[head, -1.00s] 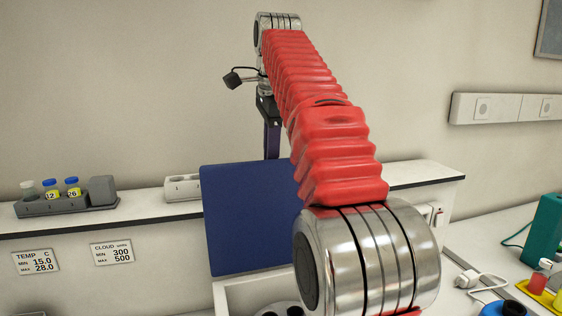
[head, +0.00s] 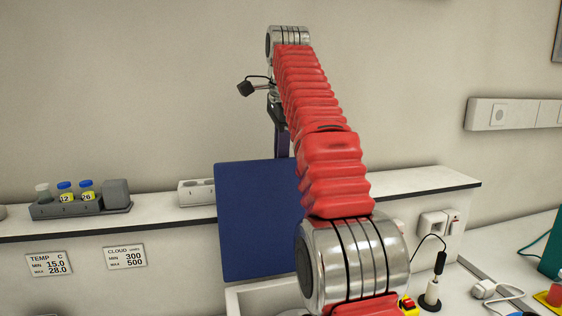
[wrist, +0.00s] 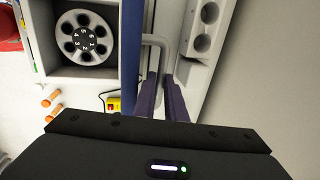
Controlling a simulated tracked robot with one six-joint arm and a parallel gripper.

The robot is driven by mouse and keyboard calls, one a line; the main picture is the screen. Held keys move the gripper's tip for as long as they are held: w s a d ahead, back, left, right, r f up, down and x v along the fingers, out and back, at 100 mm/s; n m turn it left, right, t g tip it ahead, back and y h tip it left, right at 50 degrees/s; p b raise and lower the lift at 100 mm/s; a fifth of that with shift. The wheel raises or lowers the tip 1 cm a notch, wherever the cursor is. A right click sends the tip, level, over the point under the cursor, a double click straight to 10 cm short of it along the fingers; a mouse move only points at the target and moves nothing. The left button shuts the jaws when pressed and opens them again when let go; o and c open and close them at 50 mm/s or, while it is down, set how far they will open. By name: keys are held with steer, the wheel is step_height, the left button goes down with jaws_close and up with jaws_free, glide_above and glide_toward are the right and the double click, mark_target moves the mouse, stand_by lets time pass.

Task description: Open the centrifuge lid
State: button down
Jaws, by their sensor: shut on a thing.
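The centrifuge's blue lid (head: 255,225) stands up, close to upright, behind the open white centrifuge body (head: 262,298) in the head view. In the wrist view the lid (wrist: 131,60) shows nearly edge-on, with the round grey rotor (wrist: 85,37) uncovered to its left. A grey bar handle (wrist: 158,38) stands out from the lid. My gripper (wrist: 163,95) has its purple fingers shut on this handle. In the head view my gripper (head: 283,143) is behind the lid, its tips hidden by the lid and my arm.
A wall shelf (head: 150,222) runs behind the lid and carries a rack (head: 80,207) with capped vials at the left. A small holder with round holes (wrist: 201,43) is close right of my fingers. A yellow box with a red button (head: 409,305) and cables stand right of the centrifuge.

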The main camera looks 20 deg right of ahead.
steer(key=shift+d+r, duration=0.1)
steer(key=shift+r, duration=0.1)
steer(key=c, duration=2.1)
jaws_free()
steer(key=shift+o, duration=1.4)
steer(key=shift+f, duration=0.1)
steer(key=shift+s, duration=0.1)
